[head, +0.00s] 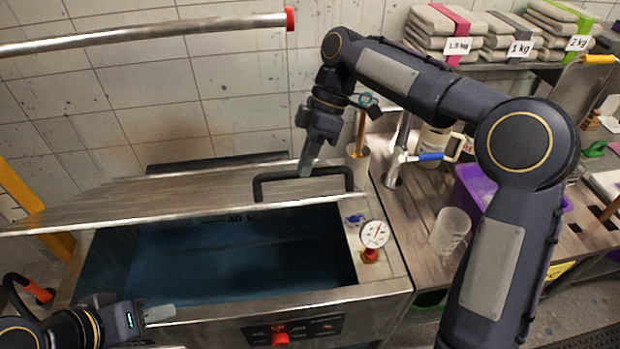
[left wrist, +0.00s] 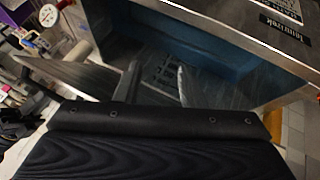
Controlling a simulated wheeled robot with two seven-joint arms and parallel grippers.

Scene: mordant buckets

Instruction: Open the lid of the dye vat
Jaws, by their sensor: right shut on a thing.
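The dye vat (head: 385,292) is a steel tank with blue dye (head: 235,262) showing inside. Its metal lid (head: 200,190) stands partly raised, tilted over the rear of the opening, with a black bar handle (head: 350,180) near its front edge. My right gripper (head: 306,170) is at the handle's crossbar and shut on it. My left gripper (head: 158,314) is low at the vat's front left, empty. In the left wrist view its two fingers (left wrist: 157,85) stand apart, with the vat's interior (left wrist: 215,70) beyond them.
A dial gauge (head: 375,234) stands on the vat's right rim. A steel rail (head: 150,33) crosses the upper left. To the right, a bench holds a clear beaker (head: 450,231), a tap with a blue lever (head: 430,156) and a purple crate (head: 475,188).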

